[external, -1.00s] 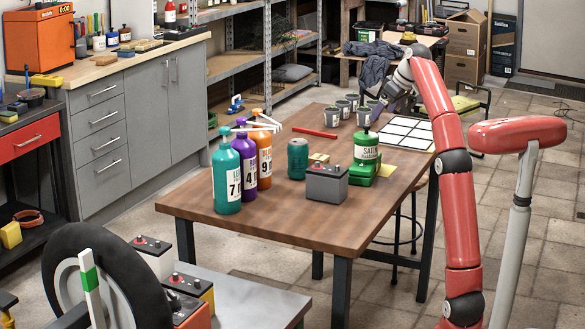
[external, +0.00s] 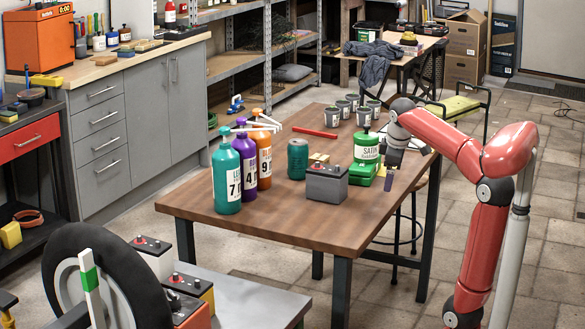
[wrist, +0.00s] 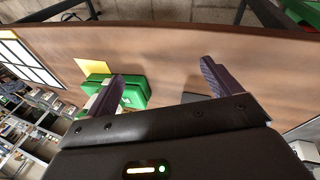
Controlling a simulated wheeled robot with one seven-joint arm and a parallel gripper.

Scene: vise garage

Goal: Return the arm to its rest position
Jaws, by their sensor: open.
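My red arm reaches in from the right over the wooden table (external: 250,212). My gripper (external: 384,170) hangs near the table's right edge, next to the green case (external: 361,174) and the green-and-white SATIN bottle (external: 366,148). In the wrist view my gripper (wrist: 162,78) has its two dark fingers wide apart, with nothing held between them. The left finger overlaps the green case (wrist: 134,92) in that view; I cannot tell whether they touch. The arm is bent at the elbow.
A grey battery (external: 326,184), a teal can (external: 297,159) and tall bottles (external: 227,177) stand on the table. Small pots (external: 343,108) and a red bar (external: 315,132) lie farther back. A white-panelled sheet (wrist: 28,60) shows left in the wrist view.

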